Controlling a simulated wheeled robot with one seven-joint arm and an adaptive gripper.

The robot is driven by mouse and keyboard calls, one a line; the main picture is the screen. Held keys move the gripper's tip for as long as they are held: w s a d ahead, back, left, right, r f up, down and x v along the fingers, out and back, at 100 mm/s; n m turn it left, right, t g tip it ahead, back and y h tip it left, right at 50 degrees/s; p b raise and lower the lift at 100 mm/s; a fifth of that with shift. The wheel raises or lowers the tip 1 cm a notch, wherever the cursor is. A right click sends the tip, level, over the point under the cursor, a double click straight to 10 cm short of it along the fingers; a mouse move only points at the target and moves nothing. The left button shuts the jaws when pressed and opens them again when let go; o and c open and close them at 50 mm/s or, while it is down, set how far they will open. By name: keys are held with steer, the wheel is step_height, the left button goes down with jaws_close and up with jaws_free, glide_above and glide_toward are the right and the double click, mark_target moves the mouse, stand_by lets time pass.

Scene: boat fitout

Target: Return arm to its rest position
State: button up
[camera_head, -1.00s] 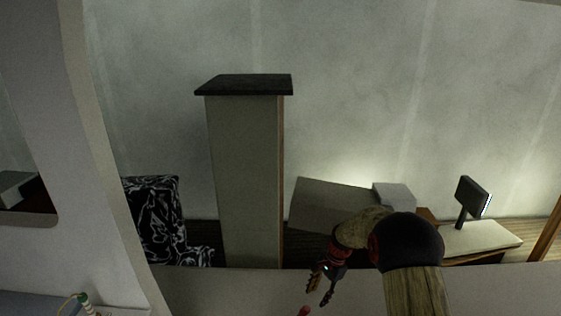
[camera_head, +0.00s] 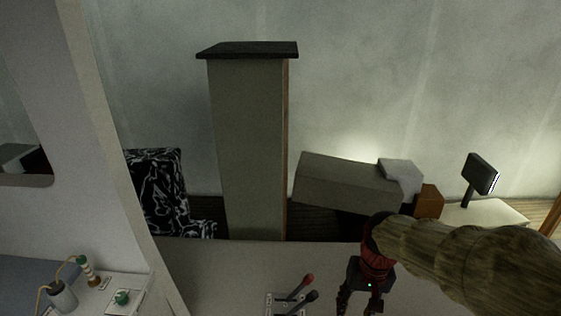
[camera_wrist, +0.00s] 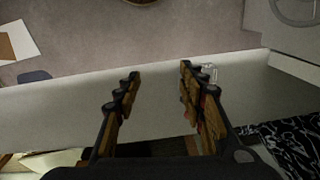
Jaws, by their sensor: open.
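My gripper (camera_head: 356,304) hangs at the bottom of the head view, right of a pair of levers, with its fingertips near the lower picture edge. My arm, with a wood-like surface, reaches in from the right. In the wrist view, my gripper (camera_wrist: 158,82) has its two fingers spread apart, with nothing between them. A pale ledge (camera_wrist: 60,108) lies beyond the fingers. The levers (camera_head: 297,288), one red-tipped and one black-tipped, stand on a small plate on the ledge (camera_head: 215,275).
A tall grey column (camera_head: 245,150) with a dark top stands behind the ledge. A black-and-white patterned chair (camera_head: 158,190) is left of it. A grey box (camera_head: 345,182) and a dark screen (camera_head: 480,175) are at the right. A switch panel (camera_head: 122,298) is at lower left.

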steer(key=s+r+n+t+b, duration=0.1)
steer(key=s+r+t+b, duration=0.1)
steer(key=s+t+b, duration=0.3)
steer(key=shift+s+d+h+b, duration=0.35)
steer(key=shift+s+b, duration=1.9)
steer(key=shift+s, duration=1.45)
